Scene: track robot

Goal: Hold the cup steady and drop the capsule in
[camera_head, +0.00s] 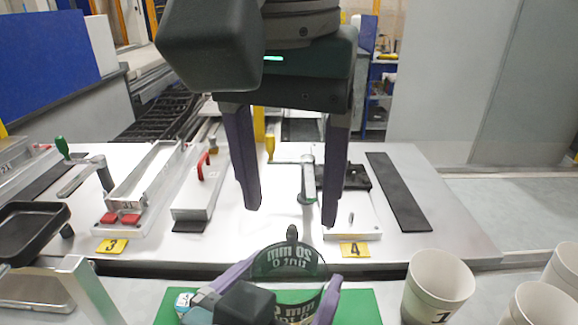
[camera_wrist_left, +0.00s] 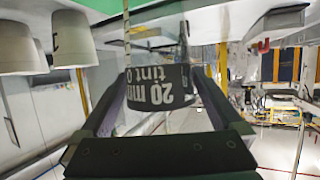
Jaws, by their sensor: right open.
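A clear cup with a dark band reading "20 mm tint" (camera_head: 290,262) is at the bottom centre. My left gripper (camera_head: 292,276) has a finger on each side of the cup and is shut on it; the band (camera_wrist_left: 160,87) shows between the fingers in the left wrist view. My right gripper (camera_head: 292,208) hangs above, pointing down, with its fingers wide apart and nothing between the tips. A small dark oval piece (camera_head: 291,233) shows just above the cup's far rim; I cannot tell whether it is the capsule or part of the cup.
A green mat (camera_head: 362,307) lies under the cup area. A white cup marked 1 (camera_head: 437,287) stands to the right, with more white cups at the right edge. Behind is a white table (camera_head: 440,225) with metal fixtures, yellow tags 3 (camera_head: 112,246) and 4 (camera_head: 354,250), and a black strip (camera_head: 398,190).

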